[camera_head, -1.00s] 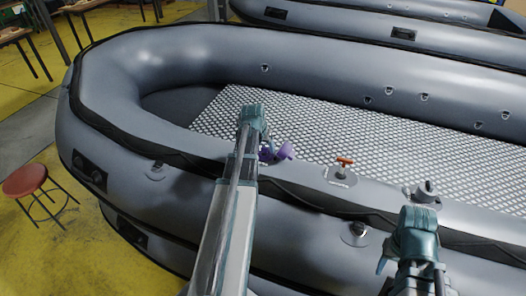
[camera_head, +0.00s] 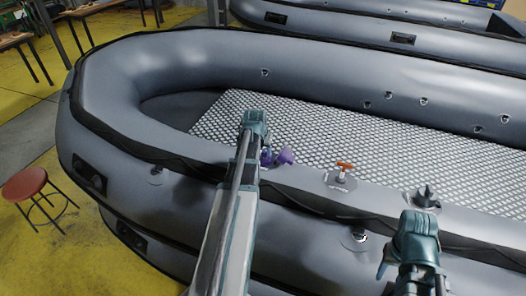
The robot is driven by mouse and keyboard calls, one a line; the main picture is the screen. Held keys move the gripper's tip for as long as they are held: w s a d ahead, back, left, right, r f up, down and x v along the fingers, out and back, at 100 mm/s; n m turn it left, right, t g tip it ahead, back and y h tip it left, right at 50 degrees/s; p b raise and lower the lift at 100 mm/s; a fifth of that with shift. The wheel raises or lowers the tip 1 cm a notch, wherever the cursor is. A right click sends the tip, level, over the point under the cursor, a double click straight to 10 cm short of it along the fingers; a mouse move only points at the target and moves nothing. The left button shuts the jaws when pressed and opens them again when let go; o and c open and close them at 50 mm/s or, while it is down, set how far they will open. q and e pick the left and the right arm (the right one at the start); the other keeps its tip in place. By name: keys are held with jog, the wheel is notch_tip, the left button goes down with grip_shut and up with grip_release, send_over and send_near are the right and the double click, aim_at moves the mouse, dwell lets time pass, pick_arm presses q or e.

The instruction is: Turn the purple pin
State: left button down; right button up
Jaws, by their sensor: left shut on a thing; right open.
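The purple pin (camera_head: 284,157) is on the top of the near tube of the grey inflatable boat (camera_head: 330,200), just right of my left gripper (camera_head: 266,150). My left arm reaches in from below and its gripper is shut on the purple pin; the wrist hides most of the jaws and part of the pin. My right gripper (camera_head: 384,268) is open and empty, low at the right in front of the boat's near side, with its jaws largely hidden by its wrist.
An orange-handled valve (camera_head: 344,167) and a dark valve cap (camera_head: 426,196) stand on the same tube to the right. A second boat (camera_head: 400,38) lies behind. A red stool (camera_head: 25,183) stands at the left on the yellow floor.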

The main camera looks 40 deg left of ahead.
pick_arm(q)
jog(key=n, duration=0.1)
jog(key=n+y, duration=0.1)
jog(key=n+g, duration=0.1)
jog(key=shift+d+n+y, duration=0.25)
jog(key=shift+n+y, duration=0.05)
jog(key=shift+y, duration=0.1)
jog(key=n, duration=0.1)
jog(key=n+g+y, duration=0.1)
jog(key=n, duration=0.1)
jog(key=n+g, duration=0.1)
jog(key=shift+w+d+y+b, duration=0.15)
jog(key=shift+w+y+b, duration=0.15)
jog(key=shift+b, duration=0.1)
jog(key=n+g, duration=0.1)
jog(key=n, duration=0.1)
jog(key=n+g+b, duration=0.1)
jog(key=n, duration=0.1)
jog(key=shift+w+d+f+n+y, duration=0.1)
jog(key=shift+w+n+y, duration=0.05)
jog(key=shift+n+y, duration=0.25)
jog(key=shift+w+n+g+b, duration=0.1)
jog(key=shift+n+g+b, duration=0.25)
jog(key=shift+n+g, duration=1.45)
jog(key=shift+d+n, duration=0.1)
jog(key=shift+n, duration=0.4)
jog(key=shift+c, duration=2.1)
grip_release()
